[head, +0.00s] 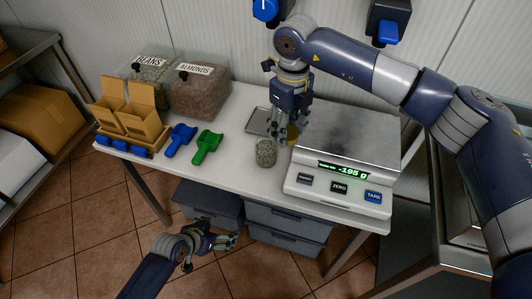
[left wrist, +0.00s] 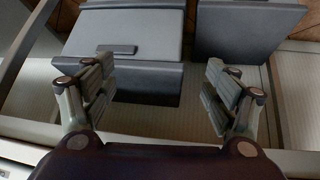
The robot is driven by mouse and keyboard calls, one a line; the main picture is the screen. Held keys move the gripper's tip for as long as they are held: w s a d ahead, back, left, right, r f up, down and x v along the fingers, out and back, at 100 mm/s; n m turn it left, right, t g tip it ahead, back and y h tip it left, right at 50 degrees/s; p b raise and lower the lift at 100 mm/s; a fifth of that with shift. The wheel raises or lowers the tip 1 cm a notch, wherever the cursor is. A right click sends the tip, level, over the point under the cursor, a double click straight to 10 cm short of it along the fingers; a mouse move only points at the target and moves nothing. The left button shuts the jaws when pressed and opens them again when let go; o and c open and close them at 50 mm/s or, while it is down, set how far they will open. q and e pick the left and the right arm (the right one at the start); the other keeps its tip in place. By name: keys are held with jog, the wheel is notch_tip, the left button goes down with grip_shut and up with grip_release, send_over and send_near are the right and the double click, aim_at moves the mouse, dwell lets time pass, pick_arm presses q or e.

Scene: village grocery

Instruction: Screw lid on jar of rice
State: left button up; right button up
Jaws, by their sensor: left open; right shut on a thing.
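The jar of rice (head: 265,154) stands upright and open-topped on the white table, just left of the scale. My right gripper (head: 283,128) is above the table, behind and right of the jar, shut on a gold-coloured lid (head: 293,134). The lid is partly hidden by the fingers and is apart from the jar. My left gripper (head: 228,241) is low in front of the table, below its top. It is open and empty, and its spread fingers also show in the left wrist view (left wrist: 160,98), facing grey drawers.
A scale (head: 345,140) reading -195 g fills the table's right side. A metal tray (head: 257,121) lies behind the jar. Green (head: 206,146) and blue (head: 180,139) scoops, a cardboard holder (head: 130,125) and bins of beans and almonds (head: 198,92) stand left. Grey drawers (head: 285,234) are below.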

pick_arm(q)
jog(key=w+d+r+m+h, duration=0.2)
jog(key=d+r, duration=0.2)
jog(key=r, duration=0.4)
jog(key=w+d+r+m+h, duration=0.1)
jog(key=d+r+m+h, duration=0.15)
jog(key=r, duration=0.45)
jog(key=t+h, duration=0.2)
jog(key=t, duration=0.1)
send_near(265, 148)
jog(key=w+a+f, duration=0.1)
jog(key=a+f, duration=0.1)
jog(key=shift+w+d+r, duration=0.1)
jog(key=shift+d+r, duration=0.1)
jog(key=shift+d, duration=0.05)
pick_arm(e)
jog(key=w+a+m, duration=0.5)
jog(key=m, duration=0.7)
jog(key=shift+w+a+r+m, duration=0.15)
jog(key=shift+w+r+m, duration=0.1)
jog(key=shift+r+m, duration=0.15)
pick_arm(q)
jog(key=shift+d, duration=0.1)
jog(key=shift+m, duration=0.25)
jog(key=x, duration=1.2)
jog(key=shift+f, duration=0.25)
